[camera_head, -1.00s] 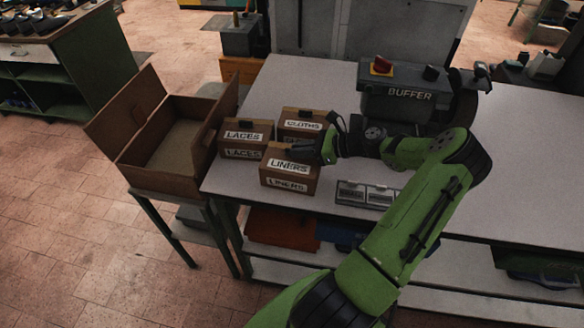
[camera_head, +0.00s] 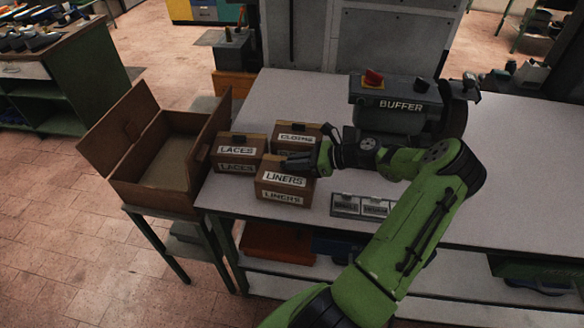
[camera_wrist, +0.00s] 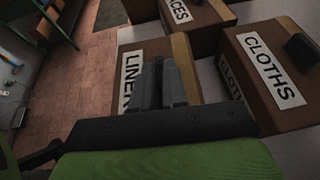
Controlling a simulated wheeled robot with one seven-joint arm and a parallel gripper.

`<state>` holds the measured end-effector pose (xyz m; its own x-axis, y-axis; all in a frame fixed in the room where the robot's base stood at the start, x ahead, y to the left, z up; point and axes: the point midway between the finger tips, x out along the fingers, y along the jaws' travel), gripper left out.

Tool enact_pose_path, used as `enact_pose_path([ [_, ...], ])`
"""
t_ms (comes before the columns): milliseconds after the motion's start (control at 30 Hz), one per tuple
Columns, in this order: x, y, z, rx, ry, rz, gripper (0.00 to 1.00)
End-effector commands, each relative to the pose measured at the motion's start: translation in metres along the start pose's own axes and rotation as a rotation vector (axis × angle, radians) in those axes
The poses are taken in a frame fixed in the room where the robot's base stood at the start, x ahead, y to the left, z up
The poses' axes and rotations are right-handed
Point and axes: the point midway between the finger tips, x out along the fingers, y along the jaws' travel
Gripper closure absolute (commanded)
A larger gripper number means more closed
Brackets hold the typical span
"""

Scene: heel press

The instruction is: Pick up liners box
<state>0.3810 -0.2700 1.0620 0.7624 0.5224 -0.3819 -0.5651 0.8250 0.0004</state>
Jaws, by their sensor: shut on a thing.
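The liners box (camera_head: 286,189) is a brown box with white LINERS labels, near the table's front left edge in the head view. My gripper (camera_head: 297,163) reaches in from the right and is shut on its top; the fingers hide the part held. The box looks to be resting on the table. In the wrist view, the liners box (camera_wrist: 184,58) lies around my closed fingers (camera_wrist: 160,82), with its label partly covered.
The laces box (camera_head: 237,154) and cloths box (camera_head: 297,138) stand close behind the liners box. An open brown carton (camera_head: 128,190) is on a stand at left. A small labelled case (camera_head: 360,206) and the buffer machine (camera_head: 400,105) are to the right.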

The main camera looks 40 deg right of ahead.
Motion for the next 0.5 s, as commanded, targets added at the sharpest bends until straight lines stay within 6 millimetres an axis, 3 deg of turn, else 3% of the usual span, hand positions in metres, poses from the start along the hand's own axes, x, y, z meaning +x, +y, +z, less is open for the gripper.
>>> enact_pose_path([
  [167,-0.040,-0.001,0.009,-0.002,0.001,-0.008,1.00],
  [400,-0.116,-0.001,0.016,-0.001,0.000,-0.008,1.00],
  [500,-0.136,-0.001,0.018,-0.002,0.000,-0.005,1.00],
])
